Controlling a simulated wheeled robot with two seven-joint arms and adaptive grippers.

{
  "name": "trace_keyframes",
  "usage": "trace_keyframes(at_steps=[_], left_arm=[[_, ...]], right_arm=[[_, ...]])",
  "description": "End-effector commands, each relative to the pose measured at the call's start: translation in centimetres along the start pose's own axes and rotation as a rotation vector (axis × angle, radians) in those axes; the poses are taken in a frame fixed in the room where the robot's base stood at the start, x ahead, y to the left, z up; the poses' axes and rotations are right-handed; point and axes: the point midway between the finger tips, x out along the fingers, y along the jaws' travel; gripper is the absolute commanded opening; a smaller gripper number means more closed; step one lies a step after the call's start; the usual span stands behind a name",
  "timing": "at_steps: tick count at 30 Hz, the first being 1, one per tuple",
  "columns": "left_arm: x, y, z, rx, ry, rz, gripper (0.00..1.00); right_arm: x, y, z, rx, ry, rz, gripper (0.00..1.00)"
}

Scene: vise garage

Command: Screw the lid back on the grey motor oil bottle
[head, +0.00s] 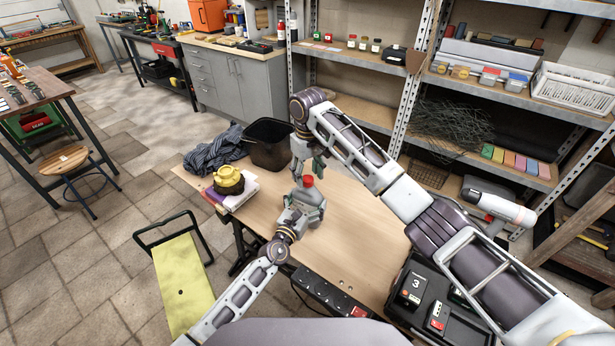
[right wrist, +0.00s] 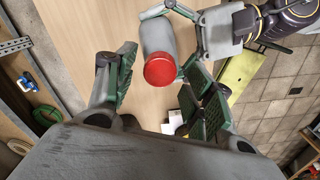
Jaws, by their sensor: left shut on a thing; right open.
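My left gripper (head: 299,212) is shut on the bottle's body from the front left. My right gripper (head: 308,168) is above the lid, pointing down. In the right wrist view its green-padded fingers (right wrist: 163,92) are spread apart, and the red lid (right wrist: 160,70) shows between and just beyond them, apart from both pads. The bottle (right wrist: 156,36) is partly hidden under the lid.
A black bin (head: 268,146) and a blue-grey cloth (head: 214,149) lie at the back left of the bench. Yellow objects (head: 228,180) sit on books at the left edge. A black case (head: 420,296) is at the front right. The bench right of the bottle is clear.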

Motion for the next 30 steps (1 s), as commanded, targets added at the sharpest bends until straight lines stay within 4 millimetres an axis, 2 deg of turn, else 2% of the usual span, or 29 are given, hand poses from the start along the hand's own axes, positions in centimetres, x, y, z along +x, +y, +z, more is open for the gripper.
trace_keyframes(at_steps=[9,23,30], left_arm=[[0.0,-0.1,-0.1,0.0,0.002,-0.001,0.25],[0.0,-0.1,-0.1,0.0,0.002,-0.001,0.25],[0.0,-0.1,-0.1,0.0,0.002,-0.001,0.25]], right_arm=[[-2.6,0.0,0.0,0.0,0.001,-0.001,0.53],[-3.1,0.0,-0.1,0.0,0.002,0.001,0.51],[-5.2,0.9,-0.7,0.006,0.031,0.024,0.51]])
